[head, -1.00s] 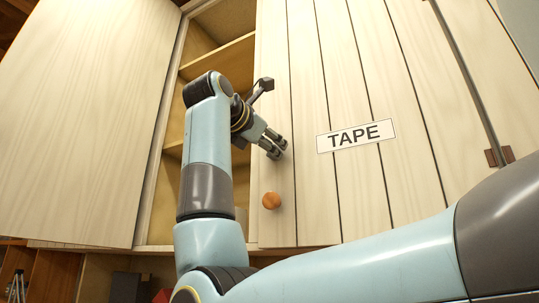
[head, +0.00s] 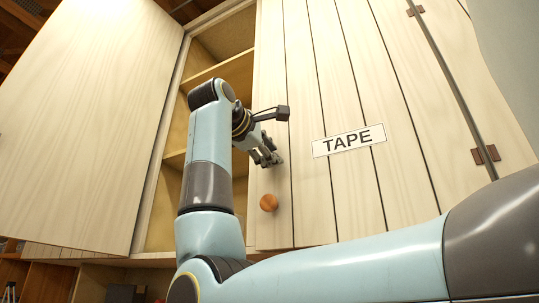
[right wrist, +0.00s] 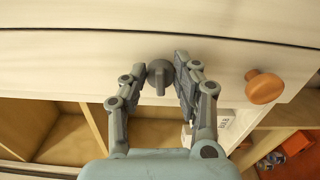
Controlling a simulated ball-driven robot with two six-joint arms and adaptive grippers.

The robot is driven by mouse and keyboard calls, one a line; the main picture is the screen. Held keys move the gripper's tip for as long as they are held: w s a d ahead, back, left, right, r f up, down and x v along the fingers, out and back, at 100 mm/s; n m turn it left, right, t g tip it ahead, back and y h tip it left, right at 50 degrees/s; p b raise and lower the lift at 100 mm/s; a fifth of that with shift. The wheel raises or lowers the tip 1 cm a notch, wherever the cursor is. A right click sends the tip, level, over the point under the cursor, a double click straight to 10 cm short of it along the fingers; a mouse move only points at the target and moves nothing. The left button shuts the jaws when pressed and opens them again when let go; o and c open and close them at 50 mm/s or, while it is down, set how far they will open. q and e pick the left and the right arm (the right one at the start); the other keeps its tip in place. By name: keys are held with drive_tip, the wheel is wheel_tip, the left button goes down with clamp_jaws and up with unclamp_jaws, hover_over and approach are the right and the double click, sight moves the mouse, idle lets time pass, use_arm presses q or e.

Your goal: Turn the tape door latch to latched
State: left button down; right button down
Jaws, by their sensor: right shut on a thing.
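The tape door (head: 355,200) is the pale planked door with a TAPE label (head: 349,140). Its round wooden knob (head: 269,202) sits near its lower left edge and also shows in the right wrist view (right wrist: 264,87). The latch (right wrist: 160,76) is a small dark grey turn-piece on the door, seen in the right wrist view. The latch is hidden by the gripper in the head view. My left gripper is not in view.
The open cabinet bay with shelves (head: 225,68) lies behind my right arm. A wide plain door panel (head: 85,120) stands at the left. The tape door's hinges (head: 485,155) are at the right.

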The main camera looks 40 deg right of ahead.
drive_tip(key=shift+m, duration=0.5)
drive_tip(key=c, duration=1.1)
unclamp_jaws()
drive_tip(key=v, duration=1.2)
